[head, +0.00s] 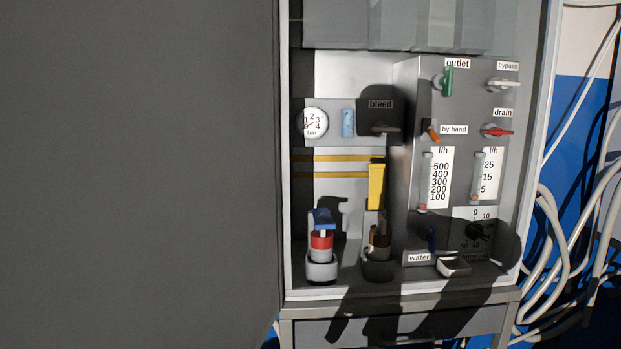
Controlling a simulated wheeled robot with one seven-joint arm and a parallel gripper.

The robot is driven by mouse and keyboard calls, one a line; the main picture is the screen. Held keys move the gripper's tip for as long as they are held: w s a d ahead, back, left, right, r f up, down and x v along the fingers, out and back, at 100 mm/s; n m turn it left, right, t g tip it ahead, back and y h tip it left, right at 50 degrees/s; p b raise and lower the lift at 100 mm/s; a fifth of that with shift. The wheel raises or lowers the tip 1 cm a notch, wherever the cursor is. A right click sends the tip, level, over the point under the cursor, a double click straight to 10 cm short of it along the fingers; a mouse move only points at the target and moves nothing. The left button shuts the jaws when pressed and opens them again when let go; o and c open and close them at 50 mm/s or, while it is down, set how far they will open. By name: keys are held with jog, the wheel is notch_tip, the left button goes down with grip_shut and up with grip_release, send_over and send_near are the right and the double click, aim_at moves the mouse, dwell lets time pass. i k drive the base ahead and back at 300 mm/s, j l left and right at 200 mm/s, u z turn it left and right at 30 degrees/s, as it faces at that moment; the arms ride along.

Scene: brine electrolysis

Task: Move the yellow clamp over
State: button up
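The yellow clamp (376,187) is a bright upright block in the head view, right of the middle, inside the open grey cabinet. It is at the right end of two horizontal yellow bars, an upper bar (335,158) and a lower bar (335,175). My gripper is not in view.
Below stand a red-banded holder with a blue top (321,243) and a shadowed brown one (379,243). A grey control panel (408,110) with valves juts out right of the clamp. A dark panel (140,170) fills the left. White hoses (546,240) hang at right.

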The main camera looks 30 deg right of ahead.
aim_at(376, 173)
jog(key=l+z, duration=0.3)
jog(key=z, duration=0.15)
jog(key=i+l+z, duration=0.1)
jog(key=l+z, duration=0.3)
jog(key=j, duration=0.1)
